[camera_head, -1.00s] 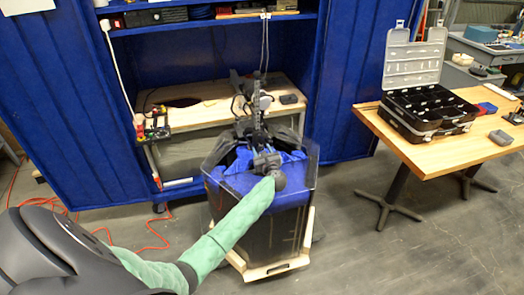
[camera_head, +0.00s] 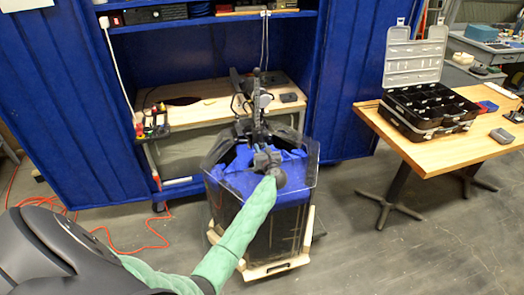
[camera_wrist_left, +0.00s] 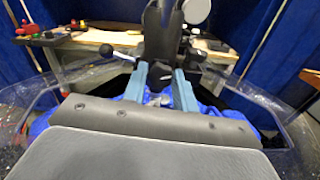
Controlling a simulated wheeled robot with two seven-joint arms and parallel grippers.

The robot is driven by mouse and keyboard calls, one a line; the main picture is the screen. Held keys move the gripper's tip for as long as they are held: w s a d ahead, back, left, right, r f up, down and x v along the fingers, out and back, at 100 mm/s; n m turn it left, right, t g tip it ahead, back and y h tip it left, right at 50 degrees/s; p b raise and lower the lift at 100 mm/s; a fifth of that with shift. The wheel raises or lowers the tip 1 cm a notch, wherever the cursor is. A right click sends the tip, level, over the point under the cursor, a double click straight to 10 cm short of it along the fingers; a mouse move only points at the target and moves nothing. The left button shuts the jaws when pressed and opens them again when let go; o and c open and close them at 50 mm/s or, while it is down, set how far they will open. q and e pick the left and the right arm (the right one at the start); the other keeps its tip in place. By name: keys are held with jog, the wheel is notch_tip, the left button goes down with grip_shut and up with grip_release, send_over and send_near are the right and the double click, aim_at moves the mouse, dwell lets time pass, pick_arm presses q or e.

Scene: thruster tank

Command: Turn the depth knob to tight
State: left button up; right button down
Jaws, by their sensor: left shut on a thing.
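A clear-walled tank (camera_head: 303,185) with blue liquid stands on a wooden base. A dark thruster mount (camera_head: 257,112) rises at its far side; its black post (camera_wrist_left: 160,28) also shows in the left wrist view. My left gripper (camera_head: 264,150) reaches over the tank to this mount. In the left wrist view its two teal fingers (camera_wrist_left: 160,78) are shut on a dark part low on the post, apparently the depth knob (camera_wrist_left: 162,73). The fingers hide most of it, so its setting cannot be read. My right gripper is not in view.
A ball-ended lever (camera_wrist_left: 107,50) sticks out left of the post. A table (camera_head: 425,157) with an open black case (camera_head: 427,127) is at the right. Orange cable (camera_head: 140,245) lies on the floor.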

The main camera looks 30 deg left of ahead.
pick_arm(q)
jog(key=shift+d+m, duration=0.1)
jog(key=shift+m, duration=0.7)
jog(key=m+p, duration=0.4)
jog(key=m, duration=0.2)
jog(key=shift+r, duration=0.15)
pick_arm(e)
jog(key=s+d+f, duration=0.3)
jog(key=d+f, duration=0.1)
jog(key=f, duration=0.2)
pick_arm(q)
jog(key=m+p, duration=0.3)
jog(key=m, duration=0.2)
jog(key=m+p, duration=0.4)
jog(key=m, duration=0.2)
jog(key=shift+w+f, duration=0.1)
jog(key=shift+f, duration=0.1)
jog(key=shift+d+f+m+p, duration=0.15)
jog(key=shift+m+p, duration=0.65)
jog(key=shift+m, duration=0.7)
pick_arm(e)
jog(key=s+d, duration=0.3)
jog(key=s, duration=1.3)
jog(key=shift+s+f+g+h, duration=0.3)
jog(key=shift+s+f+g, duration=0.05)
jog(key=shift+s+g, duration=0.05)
pick_arm(q)
jog(key=shift+m, duration=0.3)
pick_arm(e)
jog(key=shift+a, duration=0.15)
